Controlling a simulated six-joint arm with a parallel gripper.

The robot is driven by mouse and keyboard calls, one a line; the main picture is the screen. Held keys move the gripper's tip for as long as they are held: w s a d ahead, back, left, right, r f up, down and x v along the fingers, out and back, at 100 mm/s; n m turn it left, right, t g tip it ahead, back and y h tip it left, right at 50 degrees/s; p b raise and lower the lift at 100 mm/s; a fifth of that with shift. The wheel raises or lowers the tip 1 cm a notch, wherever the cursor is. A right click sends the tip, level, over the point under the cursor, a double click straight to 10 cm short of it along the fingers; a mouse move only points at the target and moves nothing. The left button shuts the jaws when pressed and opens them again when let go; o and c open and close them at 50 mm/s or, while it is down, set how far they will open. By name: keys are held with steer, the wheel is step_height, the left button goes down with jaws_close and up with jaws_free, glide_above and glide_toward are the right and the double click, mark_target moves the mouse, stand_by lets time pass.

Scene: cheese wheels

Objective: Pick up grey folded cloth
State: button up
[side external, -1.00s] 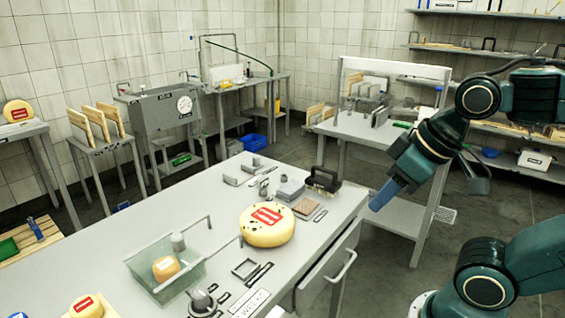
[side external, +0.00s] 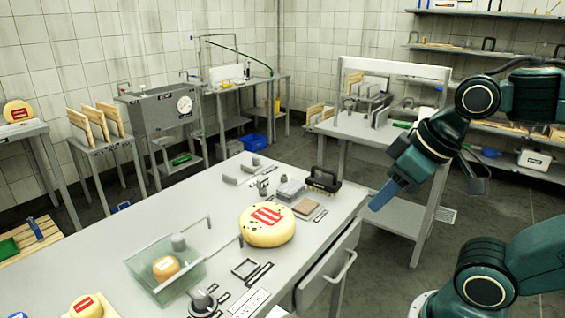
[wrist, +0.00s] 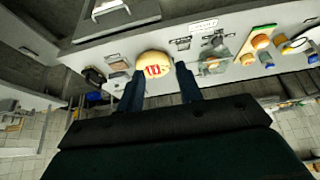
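The grey folded cloth (side external: 290,189) appears to be the small flat grey stack on the table, just behind the cheese wheel and left of a black-handled block. I cannot make it out clearly in the wrist view. My gripper (side external: 383,196) is in the air off the right edge of the table, to the right of the cloth and apart from it. In the wrist view my gripper (wrist: 159,70) shows two dark fingers spread apart with nothing held between them.
A yellow cheese wheel (side external: 267,226) with a red label lies in front of the cloth. A brown block (side external: 306,207) and the black-handled block (side external: 323,181) sit close beside it. A clear bin (side external: 166,264) stands at the front left. A drawer handle (side external: 345,267) sticks out below the table edge.

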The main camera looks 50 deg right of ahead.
steer(key=shift+o, duration=0.2)
steer(key=o, duration=0.6)
steer(key=shift+o, duration=0.2)
steer(key=w+d+r+n+g, duration=0.1)
steer(key=w+d+r+n, duration=0.3)
steer(key=w, duration=0.8)
steer(key=w+d+r+n+g, duration=0.15)
steer(key=w+d+n, duration=0.4)
steer(key=w, duration=0.75)
steer(key=w+d+f+n+g, duration=0.1)
steer(key=w+d+f+n, duration=0.3)
steer(key=w+d+f, duration=0.3)
steer(key=w+d+f+n+g, duration=0.2)
steer(key=w+d+f+n, duration=0.2)
steer(key=d+f, duration=0.6)
steer(key=w, duration=0.2)
steer(key=shift+w+d+f, duration=0.35)
steer(key=shift+w+f, duration=0.05)
